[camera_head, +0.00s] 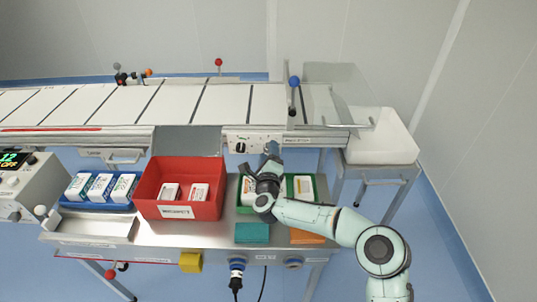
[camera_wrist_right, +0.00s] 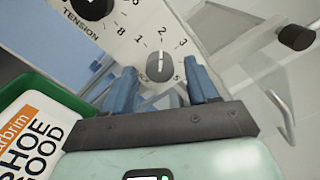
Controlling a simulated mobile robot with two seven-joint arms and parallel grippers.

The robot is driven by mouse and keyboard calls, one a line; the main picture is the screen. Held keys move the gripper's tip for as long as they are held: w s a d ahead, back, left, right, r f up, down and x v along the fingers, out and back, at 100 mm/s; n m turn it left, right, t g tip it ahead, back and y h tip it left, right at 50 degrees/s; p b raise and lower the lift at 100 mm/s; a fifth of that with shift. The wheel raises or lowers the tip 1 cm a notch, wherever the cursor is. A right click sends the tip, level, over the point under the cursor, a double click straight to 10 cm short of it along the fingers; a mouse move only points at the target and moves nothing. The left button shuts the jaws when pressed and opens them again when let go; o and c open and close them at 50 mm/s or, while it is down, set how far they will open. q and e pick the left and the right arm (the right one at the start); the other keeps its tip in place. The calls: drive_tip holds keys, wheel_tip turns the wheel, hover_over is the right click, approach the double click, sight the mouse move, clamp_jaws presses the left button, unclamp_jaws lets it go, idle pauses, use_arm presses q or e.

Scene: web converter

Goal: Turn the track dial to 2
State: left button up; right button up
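The track dial is a small grey knob (camera_wrist_right: 161,67) on a white panel in the right wrist view. The figures 1, 2 and 3 are printed above it; its own label is hidden or too small to read. My right gripper (camera_wrist_right: 163,84) is open, its two blue fingers apart on either side of the knob. I cannot tell whether they touch it. In the head view my right gripper (camera_head: 270,160) is at the front panel (camera_head: 252,139) of the conveyor and hides part of it. My left gripper is not in view.
A black tension knob (camera_wrist_right: 92,8) sits up and left of the dial. A red bin (camera_head: 180,209) stands left on the bench, and a white bin (camera_head: 381,137) at the conveyor's right end.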

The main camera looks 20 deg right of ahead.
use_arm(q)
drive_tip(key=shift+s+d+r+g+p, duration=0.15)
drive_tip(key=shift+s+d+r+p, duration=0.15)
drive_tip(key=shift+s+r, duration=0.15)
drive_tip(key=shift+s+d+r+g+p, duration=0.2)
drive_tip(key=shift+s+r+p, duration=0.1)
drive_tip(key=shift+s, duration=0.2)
use_arm(e)
drive_tip(key=v, duration=1.3)
drive_tip(key=shift+s, duration=0.2)
